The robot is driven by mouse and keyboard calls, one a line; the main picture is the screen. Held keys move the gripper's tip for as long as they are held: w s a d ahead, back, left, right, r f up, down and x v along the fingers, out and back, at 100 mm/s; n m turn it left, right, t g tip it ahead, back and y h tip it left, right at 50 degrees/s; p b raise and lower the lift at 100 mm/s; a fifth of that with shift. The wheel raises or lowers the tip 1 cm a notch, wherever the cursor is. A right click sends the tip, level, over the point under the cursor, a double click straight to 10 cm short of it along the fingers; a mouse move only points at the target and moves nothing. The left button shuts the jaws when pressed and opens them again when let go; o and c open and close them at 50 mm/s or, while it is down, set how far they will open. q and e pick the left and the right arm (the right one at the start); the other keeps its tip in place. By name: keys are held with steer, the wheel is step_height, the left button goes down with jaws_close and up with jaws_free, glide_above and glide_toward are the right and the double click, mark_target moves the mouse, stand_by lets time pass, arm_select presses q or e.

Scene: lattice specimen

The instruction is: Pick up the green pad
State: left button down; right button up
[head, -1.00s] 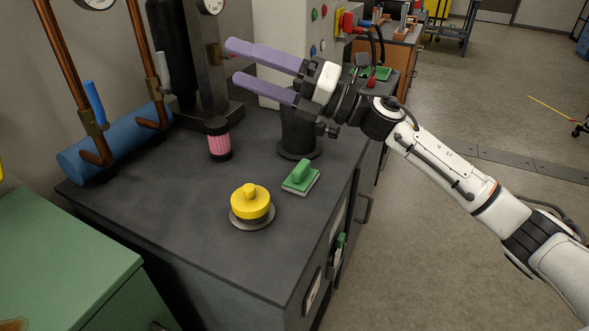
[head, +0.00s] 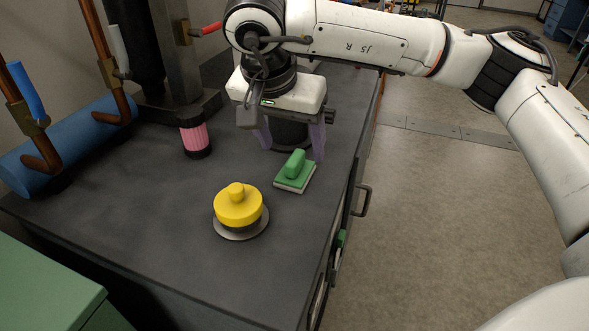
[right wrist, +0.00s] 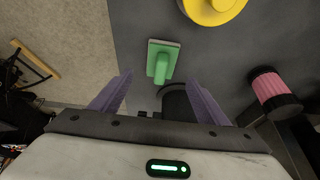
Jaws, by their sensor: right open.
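The green pad (head: 295,172), a block with a raised green grip and a pale underside, lies on the dark bench top near its right edge. It also shows in the right wrist view (right wrist: 162,62), beyond the fingertips and roughly between their lines. My right gripper (head: 292,142) points downward behind the pad in the head view, with its purple fingers spread apart. In the right wrist view the open fingers (right wrist: 160,82) hold nothing. The right fingertip looks close to the pad in the head view; I cannot tell whether they touch. My left gripper is not in view.
A yellow knobbed piece on a round metal disc (head: 240,208) stands left of the pad. A pink ribbed cylinder (head: 195,138) stands farther back. A black cylindrical stand (head: 290,134) is behind the gripper. Copper pipes and a blue cylinder (head: 70,145) line the left.

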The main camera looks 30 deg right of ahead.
mark_target(294, 158)
steer(key=x, duration=0.7)
steer(key=shift+a, duration=0.1)
steer(key=c, duration=1.1)
steer(key=shift+r, duration=5.1)
steer(key=shift+c, duration=0.2)
